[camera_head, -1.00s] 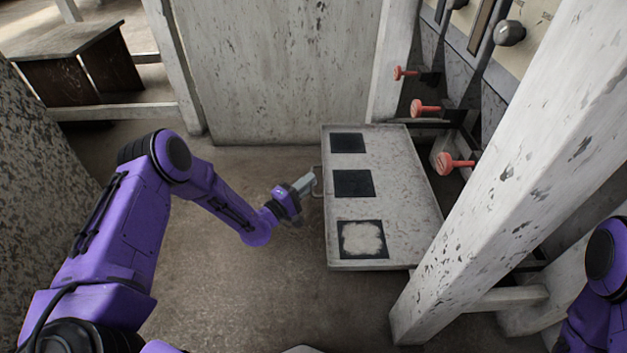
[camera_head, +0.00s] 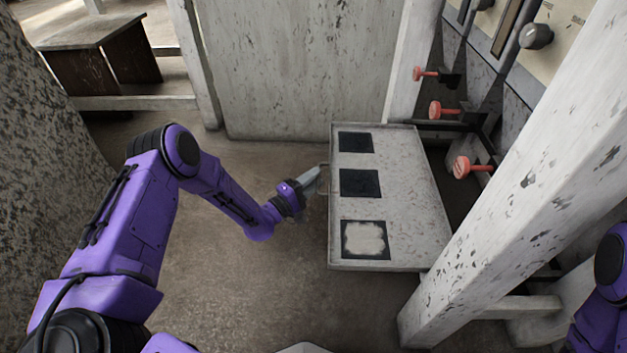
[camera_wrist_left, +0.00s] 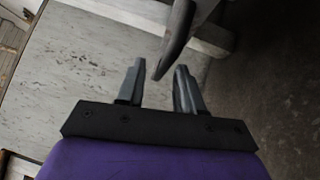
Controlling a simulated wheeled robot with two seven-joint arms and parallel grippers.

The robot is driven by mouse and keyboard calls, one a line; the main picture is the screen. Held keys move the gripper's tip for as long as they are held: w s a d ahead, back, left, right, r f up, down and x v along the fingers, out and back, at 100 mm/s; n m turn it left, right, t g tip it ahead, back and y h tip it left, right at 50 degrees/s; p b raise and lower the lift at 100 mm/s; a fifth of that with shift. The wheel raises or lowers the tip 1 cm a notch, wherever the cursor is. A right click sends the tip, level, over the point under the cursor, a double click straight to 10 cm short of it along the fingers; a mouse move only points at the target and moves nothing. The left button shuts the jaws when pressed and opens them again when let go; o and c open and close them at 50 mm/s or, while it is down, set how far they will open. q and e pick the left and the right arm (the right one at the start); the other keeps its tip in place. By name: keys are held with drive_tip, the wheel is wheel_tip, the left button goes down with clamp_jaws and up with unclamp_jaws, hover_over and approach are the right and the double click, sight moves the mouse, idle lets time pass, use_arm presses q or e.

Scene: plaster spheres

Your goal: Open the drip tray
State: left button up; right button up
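The drip tray (camera_head: 397,230) is a flat, pale, speckled panel standing out low beside the machine, with three square insets on top. Its handle (camera_head: 325,180) is on its left edge, partly hidden by my left gripper (camera_head: 318,176). In the left wrist view, my left gripper (camera_wrist_left: 158,84) has its two fingers apart. The dark curved end of the handle (camera_wrist_left: 176,42) reaches into the gap between them, nearer the right finger; I cannot tell whether it touches. My right gripper is out of view; only part of my right arm shows.
A thick white post (camera_head: 500,215) stands right of the tray. Red knobs (camera_head: 462,167) line the machine above it. A pale panel (camera_head: 300,70) stands behind, and a wooden table (camera_head: 90,35) is at the back left. The floor (camera_head: 240,290) left of the tray is clear.

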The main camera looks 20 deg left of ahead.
use_arm(q)
drive_tip(key=p+v, duration=0.3)
drive_tip(key=v, duration=0.7)
drive_tip(key=shift+s+p, duration=0.25)
drive_tip(key=shift+p, duration=0.15)
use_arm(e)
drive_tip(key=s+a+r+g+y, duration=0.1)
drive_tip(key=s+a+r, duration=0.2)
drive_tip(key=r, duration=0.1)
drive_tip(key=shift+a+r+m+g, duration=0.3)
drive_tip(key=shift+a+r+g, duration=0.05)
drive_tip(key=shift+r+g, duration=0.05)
use_arm(q)
drive_tip(key=shift+a+r, duration=0.1)
